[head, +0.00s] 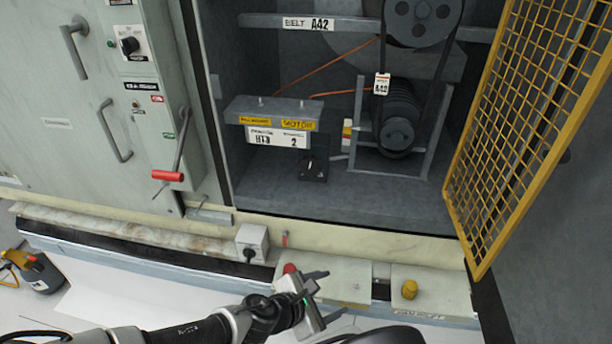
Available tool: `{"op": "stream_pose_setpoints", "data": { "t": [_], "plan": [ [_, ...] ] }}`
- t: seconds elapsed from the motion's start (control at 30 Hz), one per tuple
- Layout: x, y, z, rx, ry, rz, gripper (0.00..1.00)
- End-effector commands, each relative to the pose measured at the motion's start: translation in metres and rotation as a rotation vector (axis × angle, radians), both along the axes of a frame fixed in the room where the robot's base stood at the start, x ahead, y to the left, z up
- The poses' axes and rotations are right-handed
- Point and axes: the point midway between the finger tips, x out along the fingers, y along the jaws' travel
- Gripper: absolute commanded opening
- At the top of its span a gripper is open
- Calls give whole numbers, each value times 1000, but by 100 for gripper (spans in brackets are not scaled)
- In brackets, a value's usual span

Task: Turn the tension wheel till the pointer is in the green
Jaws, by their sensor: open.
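My gripper (334,293) is at the bottom centre, in front of the cabinet's lower ledge, with its two fingers apart and nothing between them. Inside the open cabinet, a black belt (446,60) runs from an upper pulley (422,14) down to a smaller pulley (397,134) on the motor. A small dark block (314,168) stands on the cabinet floor left of the motor. A small yellow and white part (347,130) sits beside the motor frame. I cannot make out a tension wheel, a pointer or a green zone for certain.
A yellow mesh guard door (530,120) stands open at the right. A red-handled lever (168,176) sticks out from the left panel. A yellow knob (410,289) and a grey switch box (252,242) are along the ledge. A yellow-and-black tool (40,272) lies at the far left.

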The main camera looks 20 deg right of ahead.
Motion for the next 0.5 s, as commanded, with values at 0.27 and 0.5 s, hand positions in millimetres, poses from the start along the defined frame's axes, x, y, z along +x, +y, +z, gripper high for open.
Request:
{"op": "stream_pose_setpoints", "data": {
  "t": [0.27, 0.5],
  "plan": [
    [98, -12, 89, -484, -111, 483, 65],
    [137, 18, 139, -696, -176, 685, 65]
  ]
}}
